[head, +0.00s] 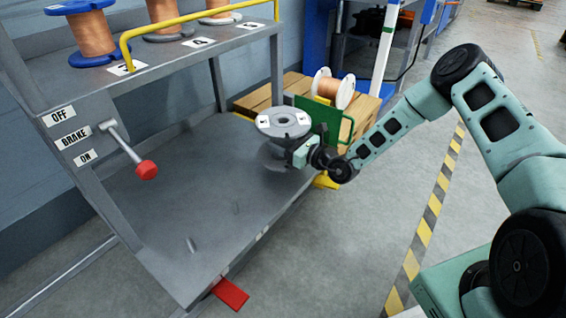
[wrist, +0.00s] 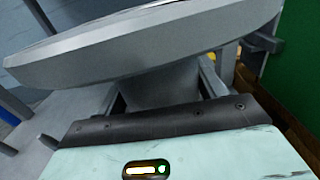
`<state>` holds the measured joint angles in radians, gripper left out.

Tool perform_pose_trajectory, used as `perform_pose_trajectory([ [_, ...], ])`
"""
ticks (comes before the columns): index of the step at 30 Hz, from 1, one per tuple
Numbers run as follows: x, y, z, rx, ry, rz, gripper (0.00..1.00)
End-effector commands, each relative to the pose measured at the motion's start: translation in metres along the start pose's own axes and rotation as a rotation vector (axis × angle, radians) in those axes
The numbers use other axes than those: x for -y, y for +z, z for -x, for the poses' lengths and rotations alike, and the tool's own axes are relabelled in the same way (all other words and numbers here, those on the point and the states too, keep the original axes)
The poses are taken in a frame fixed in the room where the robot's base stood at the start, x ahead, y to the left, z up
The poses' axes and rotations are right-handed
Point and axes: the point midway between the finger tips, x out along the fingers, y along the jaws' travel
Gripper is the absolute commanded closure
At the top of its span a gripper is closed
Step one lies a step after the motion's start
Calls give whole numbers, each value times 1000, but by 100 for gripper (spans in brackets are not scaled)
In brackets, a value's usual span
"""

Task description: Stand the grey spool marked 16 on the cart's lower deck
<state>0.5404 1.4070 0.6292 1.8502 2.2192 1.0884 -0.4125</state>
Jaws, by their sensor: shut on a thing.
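The grey spool (head: 283,123) is upright or nearly so at the right end of the cart's lower deck (head: 190,215). White labels show on its top flange, but the number is too small to read. My gripper (head: 287,150) comes in from the right and is shut on the spool below the top flange. In the wrist view the flange (wrist: 140,45) spans the top, with the core between my fingers (wrist: 160,92). I cannot tell whether the lower flange touches the deck or hangs just above it.
The lower deck is largely clear. A brake lever with a red knob (head: 147,170) juts out at the left. The upper shelf (head: 190,50) holds copper spools behind a yellow rail (head: 165,28). A green plate (head: 330,118) and a pallet with a copper spool (head: 333,88) stand close behind my gripper.

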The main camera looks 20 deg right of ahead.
Motion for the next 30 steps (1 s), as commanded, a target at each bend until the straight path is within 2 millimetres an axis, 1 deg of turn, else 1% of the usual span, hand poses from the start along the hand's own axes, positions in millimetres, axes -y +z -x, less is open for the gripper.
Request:
perform_pose_trajectory([
  [1,0,-12,0,2,0,0,63],
  [5,0,-20,0,2,0,0,63],
  [12,0,-51,0,3,0,1,63],
  [20,0,-50,0,3,0,1,63],
  [24,0,-52,0,2,0,0,63],
  [25,0,-53,0,1,0,0,22],
  [26,0,-53,0,1,1,0,13],
  [27,0,-53,0,1,0,0,8],
  [30,0,-53,0,1,0,0,8],
])
